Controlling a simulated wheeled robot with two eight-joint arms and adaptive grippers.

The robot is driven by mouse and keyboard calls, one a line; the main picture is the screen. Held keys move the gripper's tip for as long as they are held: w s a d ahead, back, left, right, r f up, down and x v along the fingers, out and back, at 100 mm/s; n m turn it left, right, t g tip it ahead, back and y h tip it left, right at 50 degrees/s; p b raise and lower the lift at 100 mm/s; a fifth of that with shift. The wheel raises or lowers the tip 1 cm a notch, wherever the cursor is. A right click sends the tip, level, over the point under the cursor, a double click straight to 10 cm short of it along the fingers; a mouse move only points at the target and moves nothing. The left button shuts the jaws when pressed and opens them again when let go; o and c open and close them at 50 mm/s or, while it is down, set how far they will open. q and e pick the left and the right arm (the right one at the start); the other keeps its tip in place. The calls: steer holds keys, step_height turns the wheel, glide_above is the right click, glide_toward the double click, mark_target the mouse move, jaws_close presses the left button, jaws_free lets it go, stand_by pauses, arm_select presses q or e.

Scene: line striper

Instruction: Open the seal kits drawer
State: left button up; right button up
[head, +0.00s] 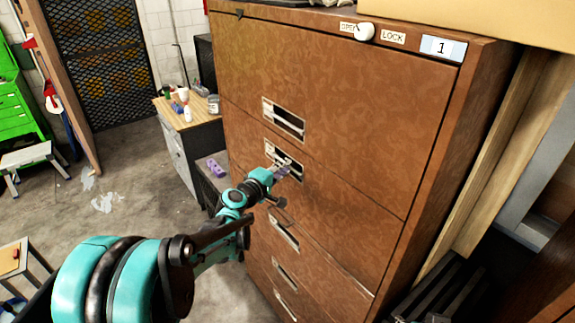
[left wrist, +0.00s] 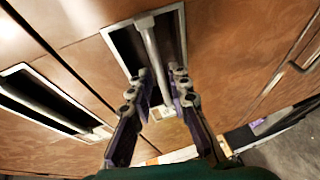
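A tall brown cabinet (head: 330,85) stands in front of me, with several drawers that have recessed metal handles. My left gripper (head: 284,171) is at the second handle from the top (head: 284,157) in the head view. In the left wrist view, the gripper (left wrist: 161,80) has its fingers apart, on either side of the lower part of the silver handle bar (left wrist: 150,50). I cannot tell whether a finger touches the bar. A small label (left wrist: 170,130) shows between the fingers, but I cannot read it. All the drawers look closed. My right gripper is not in view.
A white knob (head: 364,32) sits between OPEN and LOCK labels on the cabinet top, beside a plate marked 1 (head: 443,48). A small wooden-topped bench (head: 205,114) with bottles stands left of the cabinet. Open concrete floor (head: 130,180) lies left.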

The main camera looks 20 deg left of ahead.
arm_select(q)
steer(key=x, duration=0.2)
steer(key=shift+w, duration=0.35)
jaws_close()
steer(key=shift+s, duration=0.1)
